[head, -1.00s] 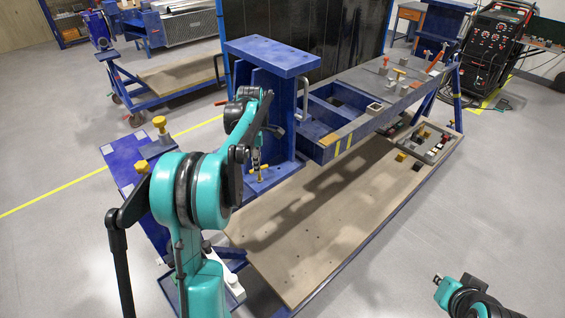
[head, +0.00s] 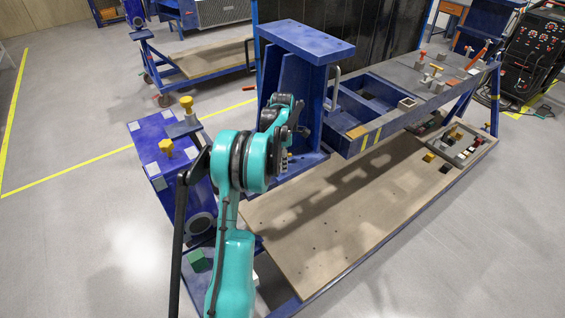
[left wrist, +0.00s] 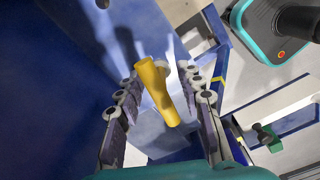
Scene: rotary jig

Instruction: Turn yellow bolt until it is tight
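In the left wrist view, a yellow bolt (left wrist: 158,92) with a T-shaped handle stands between the fingers of my left gripper (left wrist: 158,74). The fingers are spread, one on each side, and a gap shows beside the handle. In the head view, my left gripper (head: 284,160) is mostly hidden behind my arm, low in front of the blue upright frame (head: 305,42). That bolt is hidden there. My right gripper is not in view.
A grey bench (head: 425,78) with clamps stands at right. The wooden lower shelf (head: 330,225) is mostly clear. A welding machine (head: 510,45) is far right.

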